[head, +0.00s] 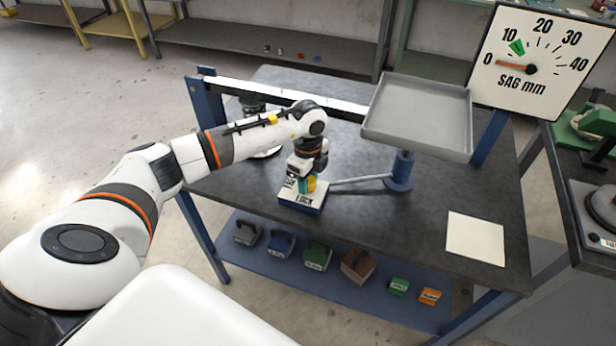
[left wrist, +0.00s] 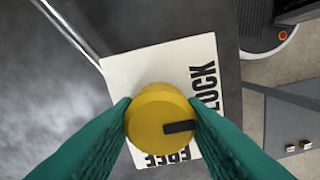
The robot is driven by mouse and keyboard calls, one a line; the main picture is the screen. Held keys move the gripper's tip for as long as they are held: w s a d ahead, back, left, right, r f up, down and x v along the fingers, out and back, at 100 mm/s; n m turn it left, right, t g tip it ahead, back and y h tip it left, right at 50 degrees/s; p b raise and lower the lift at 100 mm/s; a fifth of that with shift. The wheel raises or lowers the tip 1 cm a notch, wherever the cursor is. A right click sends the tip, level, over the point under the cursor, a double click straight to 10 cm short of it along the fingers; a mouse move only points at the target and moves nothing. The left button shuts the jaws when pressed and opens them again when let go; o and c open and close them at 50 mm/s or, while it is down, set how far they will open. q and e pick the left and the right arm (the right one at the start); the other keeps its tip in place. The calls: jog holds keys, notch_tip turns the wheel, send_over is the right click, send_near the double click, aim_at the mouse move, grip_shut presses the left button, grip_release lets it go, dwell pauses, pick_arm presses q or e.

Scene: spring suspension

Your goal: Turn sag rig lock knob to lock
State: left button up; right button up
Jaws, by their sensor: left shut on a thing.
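The lock knob (head: 311,184) is a yellow round knob on a white-topped box (head: 290,194) with a blue base, on the dark table. My left gripper (head: 304,184) reaches down onto it. In the left wrist view, the teal fingers press both sides of the knob (left wrist: 152,118). Its black pointer (left wrist: 180,127) points to the picture's right, just below the near end of the word LOCK (left wrist: 204,87). The word FREE (left wrist: 168,158) lies below the knob, partly hidden by it and the fingers. My right gripper is not in view.
A thin rod (head: 358,180) runs from the box to the blue post under a grey tray (head: 418,115). The SAG mm dial (head: 540,55) has its orange needle just above 0, below the green mark. A blank cream sheet (head: 475,238) lies right. Several weights sit on the lower shelf (head: 330,290).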

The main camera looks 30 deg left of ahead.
pick_arm(q)
jog(key=shift+w+r, duration=0.1)
dwell(0.3)
jog(key=shift+a, duration=0.1)
jog(key=o, duration=1)
notch_tip(320, 180, up, 12)
jog(key=shift+f+b, duration=0.1)
jog(key=shift+b, duration=0.65)
